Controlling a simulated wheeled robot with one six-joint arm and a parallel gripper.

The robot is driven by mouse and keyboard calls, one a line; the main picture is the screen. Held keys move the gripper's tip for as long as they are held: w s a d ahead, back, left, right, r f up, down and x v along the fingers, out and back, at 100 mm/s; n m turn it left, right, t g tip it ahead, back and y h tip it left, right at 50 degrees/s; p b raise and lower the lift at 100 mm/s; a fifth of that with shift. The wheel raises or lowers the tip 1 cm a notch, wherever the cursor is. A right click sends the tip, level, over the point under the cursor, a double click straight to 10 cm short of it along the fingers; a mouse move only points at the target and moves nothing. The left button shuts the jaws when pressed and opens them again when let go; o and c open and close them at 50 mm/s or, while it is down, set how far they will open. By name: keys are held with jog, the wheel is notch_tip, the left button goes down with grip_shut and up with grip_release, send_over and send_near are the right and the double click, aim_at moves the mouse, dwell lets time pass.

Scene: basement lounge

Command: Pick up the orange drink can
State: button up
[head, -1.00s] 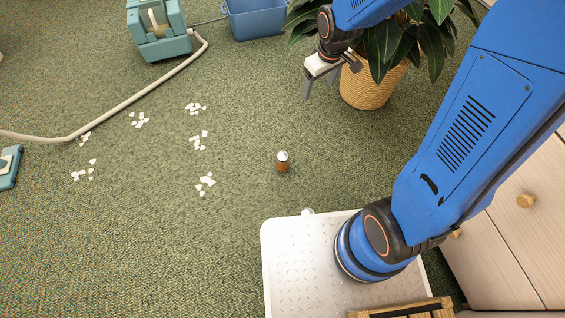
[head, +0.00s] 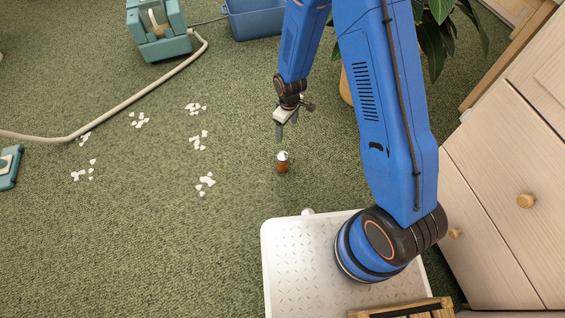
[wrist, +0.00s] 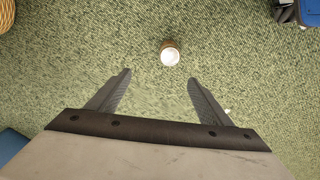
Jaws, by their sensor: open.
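The orange drink can (head: 282,163) stands upright on the green carpet in the head view, with a pale top and an orange-brown side. In the wrist view the can (wrist: 170,54) is seen from above, a little beyond the fingertips and between their lines, slightly right of centre. My gripper (head: 280,132) points down above and just behind the can in the head view. In the wrist view its two fingers (wrist: 159,76) are apart with nothing between them.
Scattered white scraps (head: 196,142) lie on the carpet to the left. A teal machine (head: 160,35) with a pale hose (head: 130,97) and a blue bin (head: 252,18) are at the back. A plant (head: 435,40) and a pale wood cabinet (head: 500,235) stand on the right. Carpet around the can is clear.

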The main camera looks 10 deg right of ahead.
jog(key=n, duration=0.1)
send_near(282, 157)
jog(key=shift+w+g, duration=0.3)
notch_tip(282, 157, down, 11)
jog(key=shift+f, duration=0.25)
jog(key=shift+w+f, duration=0.15)
jog(key=shift+f, duration=1.2)
jog(key=shift+w+f, duration=0.15)
jog(key=shift+f, duration=1.25)
jog(key=c, duration=1.1)
